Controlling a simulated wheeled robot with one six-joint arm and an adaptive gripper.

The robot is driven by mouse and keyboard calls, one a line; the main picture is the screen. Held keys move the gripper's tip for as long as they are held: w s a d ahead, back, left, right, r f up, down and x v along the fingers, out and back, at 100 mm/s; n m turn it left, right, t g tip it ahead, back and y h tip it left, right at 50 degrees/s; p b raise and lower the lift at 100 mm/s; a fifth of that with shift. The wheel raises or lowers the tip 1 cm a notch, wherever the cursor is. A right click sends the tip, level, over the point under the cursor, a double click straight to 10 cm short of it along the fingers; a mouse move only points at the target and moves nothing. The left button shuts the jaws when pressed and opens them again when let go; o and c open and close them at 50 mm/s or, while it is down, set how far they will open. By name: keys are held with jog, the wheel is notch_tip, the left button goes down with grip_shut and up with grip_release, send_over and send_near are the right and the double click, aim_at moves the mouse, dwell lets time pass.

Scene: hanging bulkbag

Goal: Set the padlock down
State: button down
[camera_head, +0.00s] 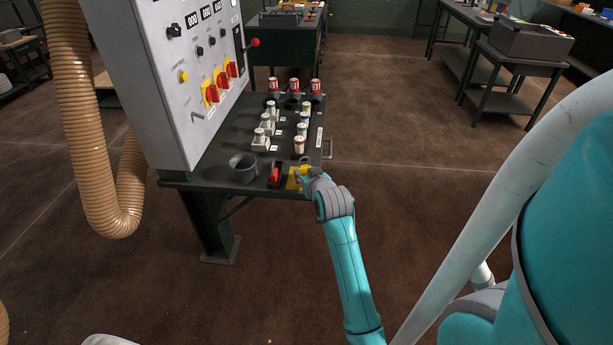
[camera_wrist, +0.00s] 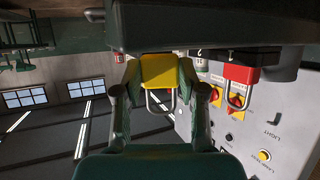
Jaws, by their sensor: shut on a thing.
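A yellow padlock (camera_wrist: 158,70) with a metal shackle is between the two fingers of my gripper (camera_wrist: 160,88) in the wrist view. The gripper is shut on its body. In the head view my gripper (camera_head: 305,174) is at the front right corner of the dark shelf (camera_head: 215,178), with yellow showing beside it. The padlock's outline is partly hidden there. In the wrist view the padlock is close to the dark shelf surface; I cannot tell whether it touches. A red padlock (camera_wrist: 241,74) is apart from it, and shows left of my gripper in the head view (camera_head: 275,174).
A dark round cup (camera_head: 243,168) stands left of the red padlock. Several small bottles and white fittings (camera_head: 299,145) stand behind my gripper. The grey control panel (camera_head: 175,80) rises at the left.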

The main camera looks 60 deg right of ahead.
jog(key=shift+f, duration=0.3)
jog(key=shift+f, duration=0.1)
jog(key=c, duration=0.7)
grip_release()
jog(key=shift+o, duration=0.2)
